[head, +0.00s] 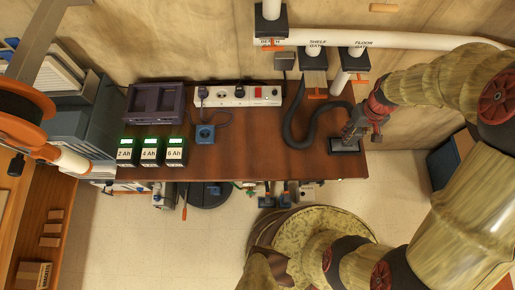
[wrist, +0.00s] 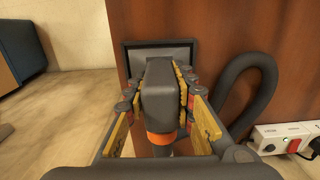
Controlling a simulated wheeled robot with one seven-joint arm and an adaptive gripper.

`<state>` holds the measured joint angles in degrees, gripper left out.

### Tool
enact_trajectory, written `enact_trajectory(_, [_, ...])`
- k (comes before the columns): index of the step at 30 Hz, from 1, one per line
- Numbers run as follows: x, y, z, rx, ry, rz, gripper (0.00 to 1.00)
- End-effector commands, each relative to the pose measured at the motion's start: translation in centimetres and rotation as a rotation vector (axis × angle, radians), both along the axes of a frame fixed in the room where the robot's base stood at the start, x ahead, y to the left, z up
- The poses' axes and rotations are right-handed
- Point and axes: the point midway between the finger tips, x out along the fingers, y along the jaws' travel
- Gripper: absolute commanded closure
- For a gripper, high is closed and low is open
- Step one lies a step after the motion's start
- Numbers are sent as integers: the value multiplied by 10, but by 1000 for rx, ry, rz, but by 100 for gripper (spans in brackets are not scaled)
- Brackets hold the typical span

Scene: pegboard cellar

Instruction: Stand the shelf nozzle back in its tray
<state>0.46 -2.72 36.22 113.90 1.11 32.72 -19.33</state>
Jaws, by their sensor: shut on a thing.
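The shelf nozzle is a dark grey block with an orange ring (wrist: 160,92). My gripper (wrist: 165,105) is shut on it, with yellow-padded fingers on both sides. In the head view my gripper (head: 366,122) is at the right end of the brown bench, with the grey nozzle (head: 352,131) at its tip. A shallow grey tray with a dark rim (wrist: 128,62) shows behind the nozzle in the wrist view. The nozzle covers part of the tray, and I cannot tell whether it touches the tray floor.
A dark flexible hose (head: 294,122) curves over the bench (head: 260,160) beside the nozzle. A power strip (head: 237,95), a purple-grey case (head: 154,103) and battery packs (head: 150,152) stand further left. Pipes with orange-handled gates (head: 316,80) hang at the wall.

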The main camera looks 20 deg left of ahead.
Motion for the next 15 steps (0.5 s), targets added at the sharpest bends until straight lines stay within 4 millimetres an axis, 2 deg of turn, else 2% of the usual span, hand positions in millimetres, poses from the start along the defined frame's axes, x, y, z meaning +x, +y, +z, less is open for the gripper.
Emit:
enact_trajectory(2, [0, 0, -1, 0, 0, 0, 100])
enact_trajectory(3, [0, 0, -1, 0, -1, 0, 74])
enact_trajectory(15, [0, 0, -1, 0, 0, 0, 54])
